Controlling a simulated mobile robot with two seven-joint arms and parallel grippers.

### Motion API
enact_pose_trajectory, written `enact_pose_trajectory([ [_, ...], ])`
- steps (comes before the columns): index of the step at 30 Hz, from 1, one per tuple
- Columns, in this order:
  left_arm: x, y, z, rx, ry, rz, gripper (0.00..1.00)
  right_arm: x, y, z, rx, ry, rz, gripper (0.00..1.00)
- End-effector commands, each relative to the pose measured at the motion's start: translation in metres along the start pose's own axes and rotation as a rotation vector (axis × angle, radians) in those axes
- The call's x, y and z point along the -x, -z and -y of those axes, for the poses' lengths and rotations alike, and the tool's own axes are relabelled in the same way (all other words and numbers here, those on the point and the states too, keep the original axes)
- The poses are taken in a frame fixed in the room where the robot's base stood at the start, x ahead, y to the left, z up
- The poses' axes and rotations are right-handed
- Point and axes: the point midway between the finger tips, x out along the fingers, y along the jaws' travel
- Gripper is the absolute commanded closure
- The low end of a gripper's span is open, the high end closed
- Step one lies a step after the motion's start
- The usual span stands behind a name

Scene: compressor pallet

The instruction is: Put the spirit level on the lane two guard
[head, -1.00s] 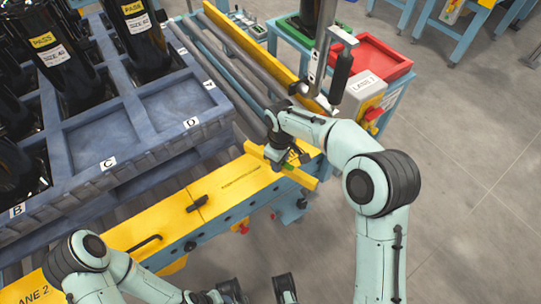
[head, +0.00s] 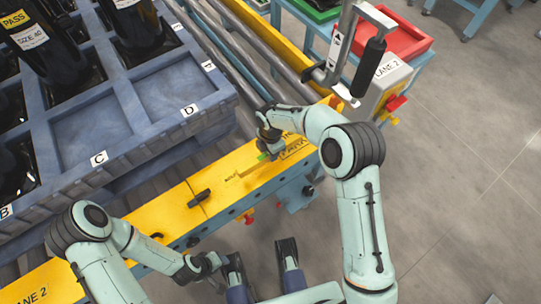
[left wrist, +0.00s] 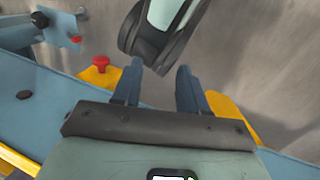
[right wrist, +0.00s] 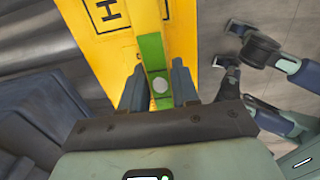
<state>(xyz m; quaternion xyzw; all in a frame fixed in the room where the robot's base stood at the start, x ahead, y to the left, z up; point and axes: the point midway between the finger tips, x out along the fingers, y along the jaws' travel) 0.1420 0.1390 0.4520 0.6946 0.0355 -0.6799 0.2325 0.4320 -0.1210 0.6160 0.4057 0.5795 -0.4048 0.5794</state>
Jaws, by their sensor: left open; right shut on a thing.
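The spirit level (right wrist: 153,62), a yellow bar with a green middle and a round pale vial, is held between the fingers of my right gripper (right wrist: 158,88). In the head view my right gripper (head: 267,150) is over the right part of the yellow lane two guard (head: 165,219), which reads LANE 2 at its lower left end. The level lies roughly along the guard; whether it touches the guard cannot be told. The gripper hides part of it. The guard also shows beneath it in the right wrist view (right wrist: 103,58). My left gripper (left wrist: 158,92) is open and empty near the blue beam.
A blue crate (head: 100,158) with black compressors stands behind the guard. A black handle (head: 200,197) sits on the guard. Grey floor lies open at right.

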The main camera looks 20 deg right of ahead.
Motion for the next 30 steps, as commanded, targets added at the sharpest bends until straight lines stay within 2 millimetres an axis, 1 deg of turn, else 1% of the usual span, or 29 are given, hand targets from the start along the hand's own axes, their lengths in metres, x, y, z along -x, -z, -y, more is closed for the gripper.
enact_pose_trajectory([
  [4, -0.003, 0.004, 0.001, 0.001, 0.000, -0.011, 0.57, -0.013, 0.000, 0.000, -0.001, 0.001, 0.000, 1.00],
  [9, -0.008, 0.012, 0.003, 0.003, 0.002, -0.034, 0.57, -0.037, 0.000, 0.000, -0.002, 0.001, 0.000, 1.00],
  [11, -0.009, 0.013, 0.003, 0.003, 0.002, -0.038, 0.57, -0.039, 0.000, 0.000, -0.002, -0.001, 0.000, 1.00],
  [17, -0.008, 0.013, 0.003, 0.003, 0.002, -0.038, 0.57, -0.038, 0.000, 0.000, -0.002, -0.002, 0.000, 1.00],
  [22, -0.011, 0.017, 0.004, 0.004, 0.002, -0.047, 0.57, -0.042, 0.000, 0.000, -0.002, -0.001, 0.000, 1.00],
  [23, -0.010, 0.017, 0.004, 0.004, 0.002, -0.048, 0.57, -0.042, 0.000, 0.000, -0.002, 0.000, 0.000, 0.64],
  [24, -0.010, 0.017, 0.004, 0.004, 0.002, -0.047, 0.57, -0.042, 0.000, 0.000, -0.002, 0.000, 0.000, 0.51],
  [25, -0.010, 0.017, 0.004, 0.004, 0.002, -0.047, 0.57, -0.042, 0.000, 0.000, -0.002, 0.000, 0.000, 0.45],
  [30, -0.010, 0.017, 0.004, 0.004, 0.002, -0.047, 0.57, -0.041, 0.000, 0.000, -0.002, 0.000, 0.000, 0.45],
])
